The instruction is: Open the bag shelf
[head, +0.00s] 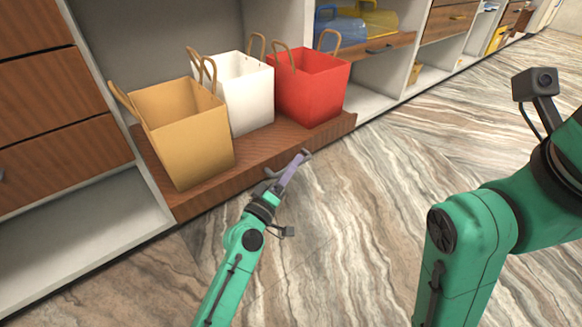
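The bag shelf (268,168) is a brown wooden pull-out board low in the cabinet. It sticks out past the cabinet front over the floor. A yellow bag (190,140), a white bag (248,95) and a red bag (312,88) stand upright on it. My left gripper (295,168) is at the shelf's front edge, with its purple fingers across what looks like a dark handle (271,173). The fingers overlap in this view, so their grip on the handle is unclear. My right arm is at the right; its gripper is out of view.
Closed wooden drawers (62,165) stand left of the shelf, above a low white ledge (80,235). Another shelf (385,50) with blue and yellow items is at the upper right, with more cabinets beyond. The marbled floor (370,200) in front is clear.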

